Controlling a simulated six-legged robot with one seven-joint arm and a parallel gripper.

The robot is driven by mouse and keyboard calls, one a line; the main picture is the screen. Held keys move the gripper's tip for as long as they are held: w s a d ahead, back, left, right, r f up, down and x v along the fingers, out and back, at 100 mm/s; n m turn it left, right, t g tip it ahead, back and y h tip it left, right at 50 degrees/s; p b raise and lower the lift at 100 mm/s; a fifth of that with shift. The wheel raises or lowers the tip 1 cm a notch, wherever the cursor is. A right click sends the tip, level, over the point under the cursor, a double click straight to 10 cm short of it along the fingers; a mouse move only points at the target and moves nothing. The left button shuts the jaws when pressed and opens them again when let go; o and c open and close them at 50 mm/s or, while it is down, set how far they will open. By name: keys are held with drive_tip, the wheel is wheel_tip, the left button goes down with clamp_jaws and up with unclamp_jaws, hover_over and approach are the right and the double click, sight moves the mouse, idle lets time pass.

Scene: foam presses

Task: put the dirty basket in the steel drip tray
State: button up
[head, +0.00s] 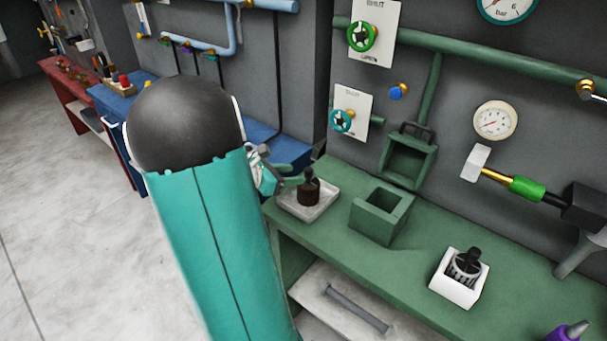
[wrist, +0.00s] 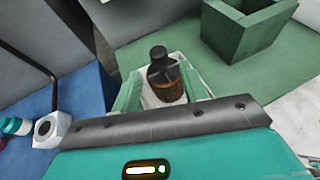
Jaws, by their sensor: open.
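The dirty basket (head: 308,193), brown with a dark knobbed handle, stands upright in the pale steel drip tray (head: 314,214) at the left end of the green bench. In the wrist view the basket (wrist: 165,84) is between the two pale green fingers of my gripper (wrist: 162,92), with part of the tray showing around it. The fingers are open, one on each side of the basket; I cannot tell whether they touch it. In the head view my gripper (head: 292,178) reaches in from the left at the basket's handle.
A green open box (head: 381,217) stands just right of the tray. A white square holder (head: 459,288) with a grey basket (head: 467,265) is further right. A green wall-mounted box (head: 408,160), valves and gauges are behind. A purple object (head: 568,333) is at the lower right.

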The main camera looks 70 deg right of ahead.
drive_tip(key=shift+v, duration=2.75)
drive_tip(key=w+a+r+m+t+y, duration=0.3)
drive_tip(key=a+t, duration=0.1)
drive_tip(key=a, duration=1.1)
drive_tip(key=w+a+r+m+t+y, duration=0.3)
drive_tip(key=a+t, duration=0.2)
drive_tip(key=a, duration=1)
drive_tip(key=w+a+r+m+t+y, duration=0.3)
drive_tip(key=a+t+y, duration=0.1)
drive_tip(key=a, duration=1.1)
drive_tip(key=shift+w+a+r+m+t, duration=0.2)
drive_tip(key=shift+a+r+m+t, duration=0.15)
drive_tip(key=shift+t, duration=0.35)
